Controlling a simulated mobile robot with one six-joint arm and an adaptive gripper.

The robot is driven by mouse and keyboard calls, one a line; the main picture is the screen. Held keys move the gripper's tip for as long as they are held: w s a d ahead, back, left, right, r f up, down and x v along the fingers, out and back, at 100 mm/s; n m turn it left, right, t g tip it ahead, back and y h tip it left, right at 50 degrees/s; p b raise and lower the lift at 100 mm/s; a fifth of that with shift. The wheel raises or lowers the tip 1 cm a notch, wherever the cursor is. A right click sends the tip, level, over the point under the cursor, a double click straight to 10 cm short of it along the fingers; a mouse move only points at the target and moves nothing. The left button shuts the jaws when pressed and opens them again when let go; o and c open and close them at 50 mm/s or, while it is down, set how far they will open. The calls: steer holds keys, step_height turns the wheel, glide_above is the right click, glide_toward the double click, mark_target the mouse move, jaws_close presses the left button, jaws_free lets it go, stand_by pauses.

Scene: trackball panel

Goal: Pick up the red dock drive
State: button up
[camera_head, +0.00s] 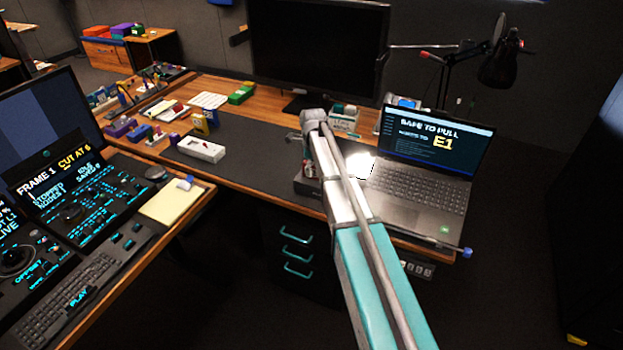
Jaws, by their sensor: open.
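My arm reaches up from the bottom right over the desk, and its end with my gripper (295,136) is above the dark mat, left of the laptop. The gripper is small in this view and mostly hidden by my own wrist; it is open, and I see nothing held. A dark box (305,186), perhaps the dock, sits below my arm at the laptop's left side. A small reddish patch shows on top of it, partly behind the arm; I cannot tell for sure whether it is the red dock drive.
The laptop (428,190) reads "SAFE TO PULL" and "E1". A monitor (318,45) stands behind, and a black lamp (498,62) at right. A white tray (201,149) and several small coloured items lie left. The dark mat (250,137) has free room in the middle.

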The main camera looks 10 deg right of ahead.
steer(key=shift+f, duration=0.1)
stand_by(0.6)
jaws_close()
